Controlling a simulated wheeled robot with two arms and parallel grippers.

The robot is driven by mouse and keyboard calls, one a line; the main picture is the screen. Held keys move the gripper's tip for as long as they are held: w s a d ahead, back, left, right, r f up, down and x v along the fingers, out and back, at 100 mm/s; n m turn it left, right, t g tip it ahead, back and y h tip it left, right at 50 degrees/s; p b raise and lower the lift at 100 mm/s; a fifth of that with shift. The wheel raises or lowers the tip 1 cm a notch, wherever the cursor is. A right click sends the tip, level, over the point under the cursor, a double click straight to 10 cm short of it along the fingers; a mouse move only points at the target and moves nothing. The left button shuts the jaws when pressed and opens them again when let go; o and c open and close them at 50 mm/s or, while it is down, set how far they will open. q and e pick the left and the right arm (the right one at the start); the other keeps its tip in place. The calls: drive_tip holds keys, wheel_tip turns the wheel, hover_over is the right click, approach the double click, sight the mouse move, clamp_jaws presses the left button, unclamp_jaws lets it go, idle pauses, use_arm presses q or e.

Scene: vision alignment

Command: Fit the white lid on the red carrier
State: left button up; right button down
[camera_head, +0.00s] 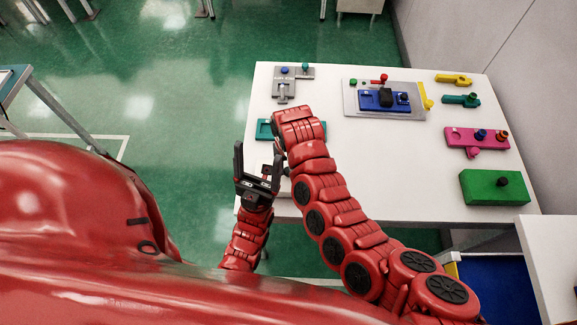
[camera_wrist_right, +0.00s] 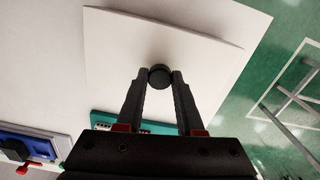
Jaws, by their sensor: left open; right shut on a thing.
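The white lid (camera_wrist_right: 125,45) is a flat pale plate with a dark round knob. It shows in the right wrist view, over the white table. My right gripper (camera_wrist_right: 160,80) is shut on the knob, one finger on each side. I cannot tell whether the lid is raised. In the head view my right arm hides most of that gripper, and I cannot tell the lid from the table. My left gripper (camera_head: 258,166) is open and empty, fingers pointing up the picture, near the table's front left corner. I cannot make out a red carrier in either view.
The white table (camera_head: 385,180) has a teal block (camera_head: 264,130) partly behind my right wrist. The table's middle is clear.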

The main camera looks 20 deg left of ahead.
drive_tip(key=shift+f, duration=0.4)
drive_tip(key=shift+c, duration=2.3)
unclamp_jaws()
drive_tip(key=shift+r, duration=0.1)
wheel_tip(320, 180, up, 6)
drive_tip(key=b, duration=0.2)
drive_tip(key=shift+b, duration=0.35)
wheel_tip(320, 180, up, 11)
drive_tip(key=p, duration=0.5)
drive_tip(key=shift+r+p, duration=0.15)
drive_tip(key=shift+p, duration=0.15)
